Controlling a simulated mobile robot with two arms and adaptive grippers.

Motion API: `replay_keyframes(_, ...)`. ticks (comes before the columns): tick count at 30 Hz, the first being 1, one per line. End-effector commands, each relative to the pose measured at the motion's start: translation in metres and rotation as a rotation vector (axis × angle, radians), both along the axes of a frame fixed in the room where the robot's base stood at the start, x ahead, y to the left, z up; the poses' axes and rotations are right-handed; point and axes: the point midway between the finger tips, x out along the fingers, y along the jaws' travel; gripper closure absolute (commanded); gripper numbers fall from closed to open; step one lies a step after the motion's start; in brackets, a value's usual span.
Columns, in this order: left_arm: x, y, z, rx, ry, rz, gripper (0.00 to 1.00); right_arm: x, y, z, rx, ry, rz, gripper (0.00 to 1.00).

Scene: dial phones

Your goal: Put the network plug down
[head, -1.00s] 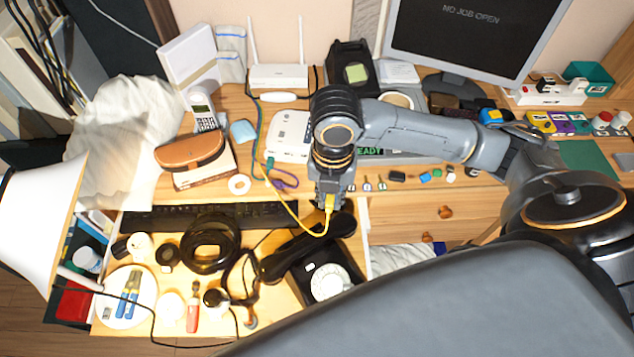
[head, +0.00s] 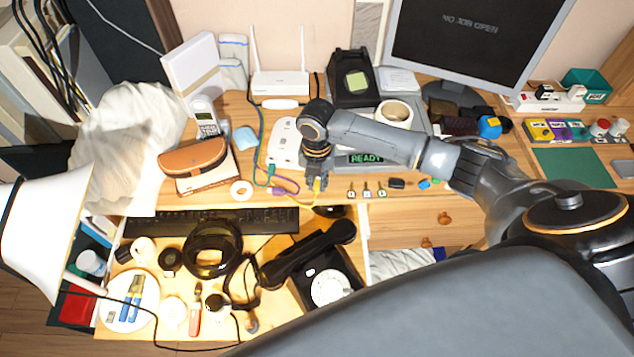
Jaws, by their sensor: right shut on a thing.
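The network plug (head: 317,184) is small and yellow, at the end of a yellow cable (head: 303,204). My right gripper (head: 316,186) is shut on it and points down near the front edge of the desk top, in front of the white box. The fingers largely hide the plug, and I cannot tell whether it touches the desk. My left gripper is not in view.
A white box (head: 284,142) and a device with a READY display (head: 366,158) stand behind the gripper. Small keys or tags (head: 366,191) lie to its right. Below are a keyboard (head: 215,221) and a black dial phone (head: 325,283). A white router (head: 280,83) stands at the back.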

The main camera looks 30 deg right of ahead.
Motion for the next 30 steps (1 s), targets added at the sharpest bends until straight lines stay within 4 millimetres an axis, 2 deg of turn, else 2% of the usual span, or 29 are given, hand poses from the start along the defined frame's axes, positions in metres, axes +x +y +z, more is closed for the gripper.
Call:
replay_keyframes(3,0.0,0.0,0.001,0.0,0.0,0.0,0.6,-0.001,0.0,-0.011,0.001,0.001,0.001,1.0)
replay_keyframes(15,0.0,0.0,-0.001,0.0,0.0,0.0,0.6,0.0,0.0,-0.016,0.0,-0.001,0.001,1.0)
replay_keyframes(16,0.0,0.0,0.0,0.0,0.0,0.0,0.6,0.0,0.0,-0.015,0.0,-0.001,0.001,0.78)
replay_keyframes(18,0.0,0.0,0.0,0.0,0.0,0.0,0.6,0.0,0.0,-0.015,0.0,-0.001,0.001,0.64)
replay_keyframes(19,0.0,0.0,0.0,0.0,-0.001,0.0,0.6,0.0,0.0,-0.015,0.0,-0.001,0.001,0.61)
replay_keyframes(30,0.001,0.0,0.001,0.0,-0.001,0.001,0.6,0.0,0.0,-0.009,0.0,-0.003,0.001,0.61)
